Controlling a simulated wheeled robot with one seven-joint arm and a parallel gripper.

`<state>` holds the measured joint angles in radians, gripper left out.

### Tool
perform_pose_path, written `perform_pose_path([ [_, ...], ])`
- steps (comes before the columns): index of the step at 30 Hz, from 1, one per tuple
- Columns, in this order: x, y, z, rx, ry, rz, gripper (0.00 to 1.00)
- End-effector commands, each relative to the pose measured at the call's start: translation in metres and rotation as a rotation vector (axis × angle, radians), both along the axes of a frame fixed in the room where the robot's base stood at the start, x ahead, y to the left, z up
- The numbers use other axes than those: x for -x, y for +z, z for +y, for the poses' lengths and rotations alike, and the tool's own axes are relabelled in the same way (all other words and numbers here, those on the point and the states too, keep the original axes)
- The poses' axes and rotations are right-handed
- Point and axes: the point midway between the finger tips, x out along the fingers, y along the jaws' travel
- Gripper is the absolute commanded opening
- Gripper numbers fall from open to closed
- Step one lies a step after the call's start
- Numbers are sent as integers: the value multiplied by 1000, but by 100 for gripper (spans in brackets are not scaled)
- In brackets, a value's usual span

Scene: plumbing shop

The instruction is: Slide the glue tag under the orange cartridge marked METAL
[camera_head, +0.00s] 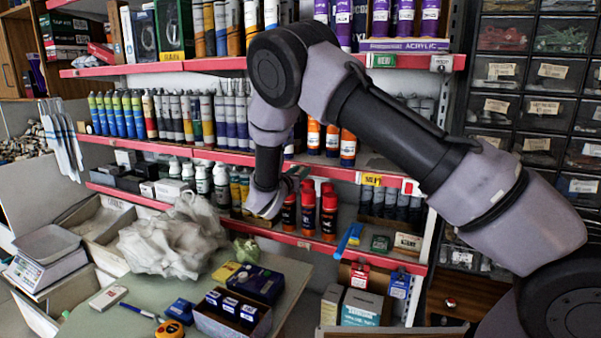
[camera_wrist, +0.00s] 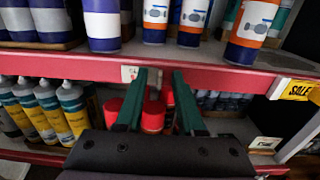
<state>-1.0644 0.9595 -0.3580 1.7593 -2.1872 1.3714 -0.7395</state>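Orange cartridges with white labels and dark blue bases stand on the middle shelf; they show in the head view (camera_head: 348,148) and in the wrist view (camera_wrist: 251,30). Their lettering is too small to read, so I cannot tell which is marked METAL. A small white tag (camera_wrist: 129,73) sits on the red shelf rail, below and left of the orange cartridges, partly behind my left finger. I cannot read it or confirm that it is the glue tag. My gripper (camera_wrist: 160,72) points at this rail with its two green fingers apart and nothing visible between them.
A yellow SALE tag (camera_wrist: 297,90) hangs on the rail at right. Red-capped bottles (camera_head: 329,215) stand on the lower shelf under my gripper, beside yellow-and-teal bottles (camera_wrist: 72,108). A table (camera_head: 118,323) with boxes and a white plastic bag (camera_head: 175,240) is at front left.

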Motion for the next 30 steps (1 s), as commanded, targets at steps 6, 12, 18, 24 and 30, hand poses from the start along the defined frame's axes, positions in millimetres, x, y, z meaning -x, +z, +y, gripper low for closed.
perform_pose_path([
  [6,-1,0,0,0,0,0,38],
  [12,-1,0,0,0,0,0,0],
  [18,-1,0,0,0,0,0,0],
  [24,-1,0,0,0,0,0,0],
  [30,-1,0,0,0,0,0,0],
])
